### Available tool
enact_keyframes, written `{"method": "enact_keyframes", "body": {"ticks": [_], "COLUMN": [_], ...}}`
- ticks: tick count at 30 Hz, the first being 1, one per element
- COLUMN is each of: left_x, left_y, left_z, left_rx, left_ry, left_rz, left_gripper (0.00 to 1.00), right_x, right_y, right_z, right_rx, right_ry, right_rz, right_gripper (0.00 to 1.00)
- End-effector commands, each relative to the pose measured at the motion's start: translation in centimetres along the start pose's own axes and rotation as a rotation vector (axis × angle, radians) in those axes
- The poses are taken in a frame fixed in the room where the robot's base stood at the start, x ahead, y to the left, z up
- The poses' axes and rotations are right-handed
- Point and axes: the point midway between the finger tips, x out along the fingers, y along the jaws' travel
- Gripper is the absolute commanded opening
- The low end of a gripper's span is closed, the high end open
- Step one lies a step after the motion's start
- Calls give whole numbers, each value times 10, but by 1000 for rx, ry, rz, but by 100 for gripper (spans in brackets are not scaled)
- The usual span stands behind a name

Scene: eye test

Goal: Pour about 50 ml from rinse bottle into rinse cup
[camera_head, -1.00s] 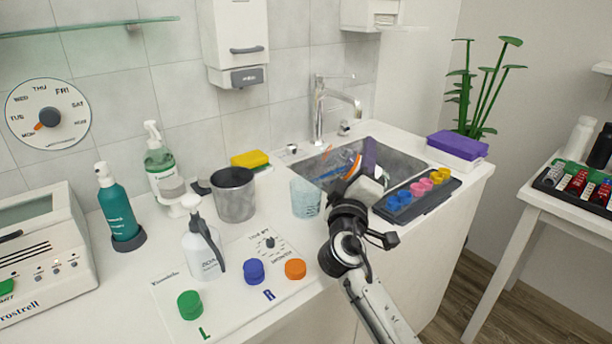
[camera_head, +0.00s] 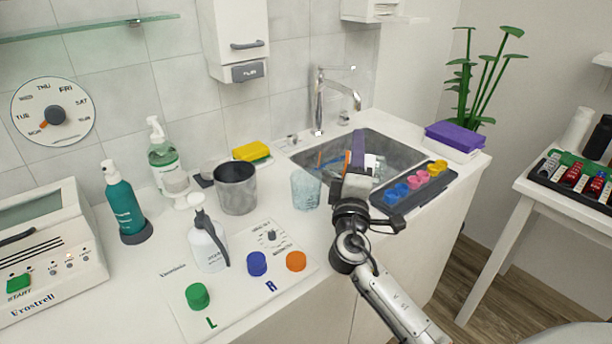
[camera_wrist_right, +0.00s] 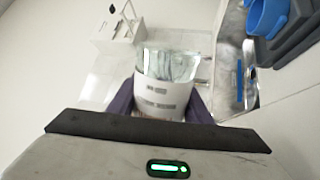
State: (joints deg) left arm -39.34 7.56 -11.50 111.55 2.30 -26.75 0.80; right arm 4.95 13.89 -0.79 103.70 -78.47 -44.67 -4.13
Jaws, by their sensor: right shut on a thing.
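The rinse cup, a translucent pale-blue cup (camera_head: 305,190), stands upright on the white counter in front of the sink. My right gripper (camera_head: 358,165) is just right of it in the head view, above the counter by the sink's front edge. In the right wrist view its purple fingers lie on both sides of a vessel with a white label and a clear part (camera_wrist_right: 158,96), seemingly the rinse bottle. The gripper is shut on it. In the head view the gripper mostly hides this vessel. Its tilt and liquid level cannot be told. My left gripper is not in view.
A grey tray (camera_head: 391,207) with coloured small cups lies right of my gripper. Left of the cup stand a grey tumbler (camera_head: 236,190), a white spray bottle (camera_head: 205,248) and a teal pump bottle (camera_head: 124,205). The sink (camera_head: 400,151) is behind. Coloured knobs sit in front.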

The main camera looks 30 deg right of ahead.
Motion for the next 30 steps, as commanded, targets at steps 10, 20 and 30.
{"method": "enact_keyframes", "body": {"ticks": [10,20,30], "left_x": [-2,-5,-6], "left_y": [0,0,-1], "left_z": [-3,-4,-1], "left_rx": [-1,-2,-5], "left_ry": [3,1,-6], "left_rz": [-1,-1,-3], "left_gripper": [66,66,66], "right_x": [0,1,1], "right_y": [0,2,4], "right_z": [-1,0,1], "right_rx": [-50,-99,-131], "right_ry": [13,26,35], "right_rz": [1,2,1], "right_gripper": [19,19,19]}}
